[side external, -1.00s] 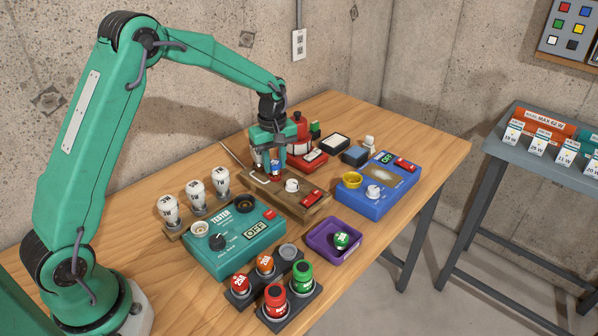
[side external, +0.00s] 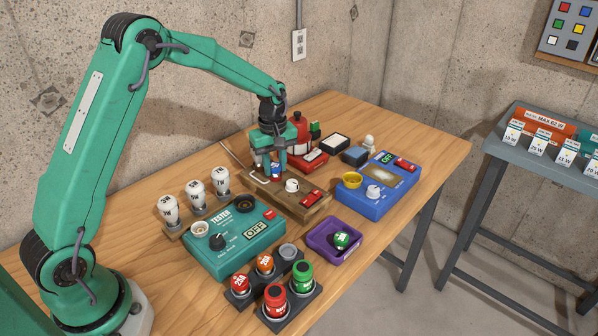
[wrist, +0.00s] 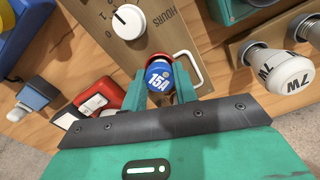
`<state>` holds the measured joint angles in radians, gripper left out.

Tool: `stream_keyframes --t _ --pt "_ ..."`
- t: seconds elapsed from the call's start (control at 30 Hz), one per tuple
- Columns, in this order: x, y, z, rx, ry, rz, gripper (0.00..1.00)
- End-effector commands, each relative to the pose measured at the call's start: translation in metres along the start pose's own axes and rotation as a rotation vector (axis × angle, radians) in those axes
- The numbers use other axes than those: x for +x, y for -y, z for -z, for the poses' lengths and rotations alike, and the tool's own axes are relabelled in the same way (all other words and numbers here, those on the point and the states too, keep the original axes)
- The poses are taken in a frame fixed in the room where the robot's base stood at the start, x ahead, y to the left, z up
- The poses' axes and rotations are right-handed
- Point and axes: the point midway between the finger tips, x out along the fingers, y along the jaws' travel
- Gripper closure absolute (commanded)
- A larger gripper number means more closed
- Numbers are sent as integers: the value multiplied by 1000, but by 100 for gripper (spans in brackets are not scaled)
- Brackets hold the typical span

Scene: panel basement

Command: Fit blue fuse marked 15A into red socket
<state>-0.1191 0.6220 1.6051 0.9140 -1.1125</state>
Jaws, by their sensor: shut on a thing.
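The blue fuse marked 15A (wrist: 160,76) is between the two fingers of my gripper (wrist: 163,88), which is shut on it. Its label faces the wrist camera. The red socket (wrist: 158,56) shows as a red rim just behind the fuse, on a brown wooden panel (wrist: 185,14). The fuse hides most of the socket, and I cannot tell how far the fuse sits in it. In the side view my gripper (side external: 274,172) points down over the panel's back left end, and the blue fuse (side external: 276,172) shows small between the fingers.
The panel carries a white knob (side external: 292,186), a red switch (side external: 312,198) and a wire handle (wrist: 190,62) close beside my fingers. A teal tester (side external: 235,240), a blue box (side external: 380,190), a purple tray (side external: 318,254) holding a green fuse, and several white bulbs (side external: 196,194) stand around it.

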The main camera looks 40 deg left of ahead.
Motion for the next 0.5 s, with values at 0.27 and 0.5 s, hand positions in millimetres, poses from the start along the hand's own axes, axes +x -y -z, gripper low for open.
stream_keyframes --t 0.27,0.5 --pt "3 0 0 0 0 0 62" --pt "3 0 0 0 0 0 62"
